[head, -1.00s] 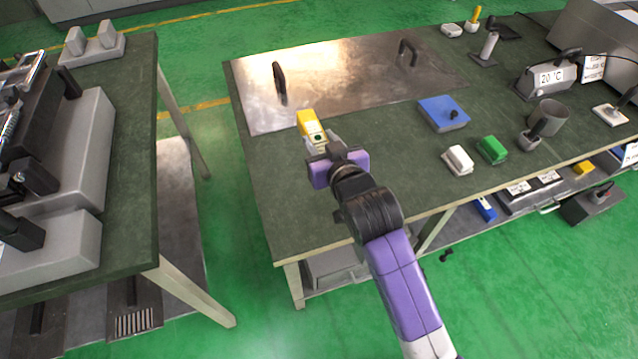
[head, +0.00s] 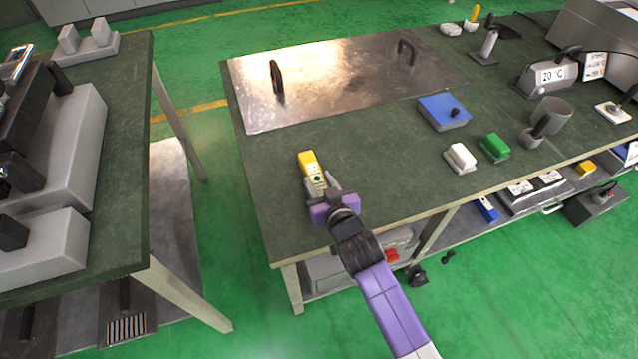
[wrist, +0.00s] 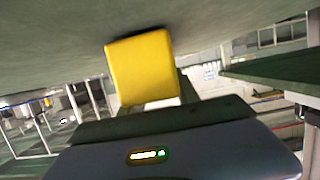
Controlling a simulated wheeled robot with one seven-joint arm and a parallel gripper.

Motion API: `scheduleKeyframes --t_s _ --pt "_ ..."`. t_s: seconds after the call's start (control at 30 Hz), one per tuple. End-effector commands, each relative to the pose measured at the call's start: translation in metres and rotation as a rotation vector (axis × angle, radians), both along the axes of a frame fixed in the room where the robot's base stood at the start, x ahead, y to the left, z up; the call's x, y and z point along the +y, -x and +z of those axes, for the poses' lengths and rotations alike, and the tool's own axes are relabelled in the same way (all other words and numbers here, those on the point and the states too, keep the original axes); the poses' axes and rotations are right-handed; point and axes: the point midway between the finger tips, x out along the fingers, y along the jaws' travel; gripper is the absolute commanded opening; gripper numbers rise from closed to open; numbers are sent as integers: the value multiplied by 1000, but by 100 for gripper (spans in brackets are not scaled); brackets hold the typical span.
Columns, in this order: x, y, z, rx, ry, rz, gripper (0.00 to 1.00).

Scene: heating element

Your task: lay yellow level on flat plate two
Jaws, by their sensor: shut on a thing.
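The yellow level (head: 308,162) is in my gripper (head: 322,186), over the near left part of the green table in the head view. My gripper is shut on its near end. In the wrist view the level's yellow face (wrist: 142,68) sticks out past the gripper body, and the fingertips are mostly hidden. I cannot tell whether the level touches the table or hangs just above it. A flat metal plate (head: 330,88) with two black handles lies on the table beyond the level, apart from it. No number shows on the plate.
A blue block (head: 443,112), a white block (head: 460,157) and a green block (head: 495,147) stand right of my gripper. A grey mug (head: 550,116) and a 20 °C device (head: 546,75) are farther right. The green tabletop (head: 375,165) between gripper and blue block is clear.

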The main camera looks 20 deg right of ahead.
Motion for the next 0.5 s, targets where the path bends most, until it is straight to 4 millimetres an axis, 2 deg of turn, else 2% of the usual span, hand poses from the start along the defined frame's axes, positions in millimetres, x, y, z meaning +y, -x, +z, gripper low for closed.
scheduleKeyframes --t_s 0.37,0.4,0.5 --pt "0 -1 -4 -3 0 0 0" --pt "0 0 -4 -2 0 0 42" --pt "0 0 -4 -2 0 0 60"
